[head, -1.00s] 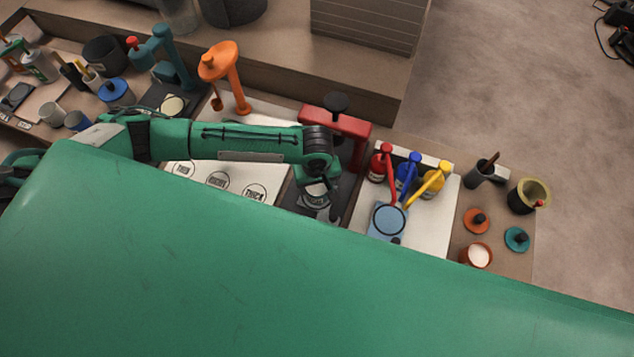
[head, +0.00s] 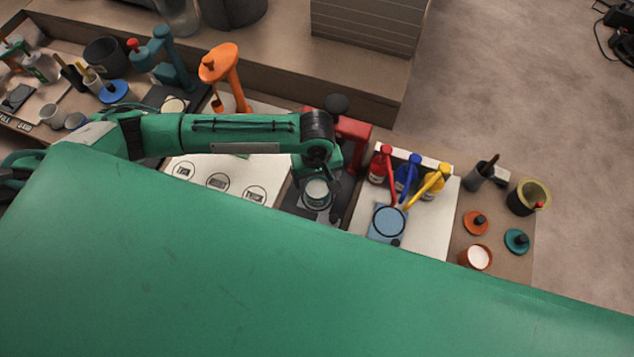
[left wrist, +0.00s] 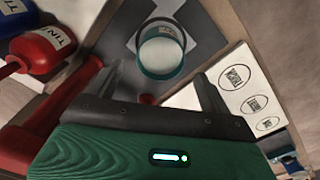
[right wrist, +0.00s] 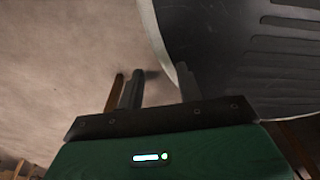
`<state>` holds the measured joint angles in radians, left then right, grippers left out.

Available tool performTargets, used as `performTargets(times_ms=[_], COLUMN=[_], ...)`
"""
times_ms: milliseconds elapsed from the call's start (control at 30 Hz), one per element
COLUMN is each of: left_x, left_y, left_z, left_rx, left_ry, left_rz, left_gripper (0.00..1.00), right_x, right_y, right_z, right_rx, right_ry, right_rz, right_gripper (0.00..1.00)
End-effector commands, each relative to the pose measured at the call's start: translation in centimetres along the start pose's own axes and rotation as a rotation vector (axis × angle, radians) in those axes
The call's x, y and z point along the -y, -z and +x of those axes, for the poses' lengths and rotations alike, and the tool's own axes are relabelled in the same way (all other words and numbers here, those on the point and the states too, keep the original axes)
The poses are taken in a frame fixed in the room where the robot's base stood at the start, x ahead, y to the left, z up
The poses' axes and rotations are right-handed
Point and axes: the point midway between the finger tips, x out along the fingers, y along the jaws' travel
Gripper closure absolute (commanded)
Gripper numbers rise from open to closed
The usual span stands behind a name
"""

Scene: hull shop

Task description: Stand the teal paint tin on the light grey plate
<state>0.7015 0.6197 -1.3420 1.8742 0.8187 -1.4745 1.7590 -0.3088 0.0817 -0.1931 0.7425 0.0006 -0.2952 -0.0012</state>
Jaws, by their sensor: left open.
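The teal paint tin (left wrist: 160,58) stands upright in the left wrist view, its pale inside showing through the open top. It also shows in the head view (head: 317,194), below my left wrist. A light grey plate (left wrist: 142,22) shows as a pale patch beside and apparently under the tin, on a dark grey base; the tin hides most of it. My left gripper (left wrist: 161,88) is open, with its fingers apart and the tin just beyond their tips, not gripped. My right gripper (right wrist: 160,80) has its fingers apart and nothing between them, away from the bench.
A red stand (head: 353,135) rises close beside the tin. A white board with round labels (head: 217,181) lies to its left. Red, blue and yellow pump bottles (head: 408,172) and a blue scale (head: 388,222) stand to the right. An orange stand (head: 222,68) is behind my left arm.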

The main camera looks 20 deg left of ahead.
Motion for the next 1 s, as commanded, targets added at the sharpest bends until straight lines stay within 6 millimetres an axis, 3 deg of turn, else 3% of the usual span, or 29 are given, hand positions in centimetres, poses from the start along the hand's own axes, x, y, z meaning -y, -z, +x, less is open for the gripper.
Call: performTargets(times_ms=[100,333,567,1000], left_x=[0.0,0.0,0.1,0.1], left_y=[0.0,0.0,0.0,0.0], left_z=[-2.7,-5.8,-6.5,-6.5], left_rx=[0.0,0.0,0.0,0.0], left_ry=[-0.002,0.001,0.001,0.001], left_rz=[0.0,0.0,0.0,0.0], left_gripper=[0.18,0.18,0.18,0.18], right_x=[-0.4,-0.7,-0.3,0.6], right_y=[-1.1,-3.0,-2.7,-0.2], right_z=[0.0,-0.1,-0.1,0.0], right_rx=[0.014,0.039,0.034,0.004], right_ry=[-0.005,-0.007,-0.003,0.006], right_rz=[-0.003,-0.005,-0.003,0.003], right_gripper=[0.64,0.64,0.64,0.64])
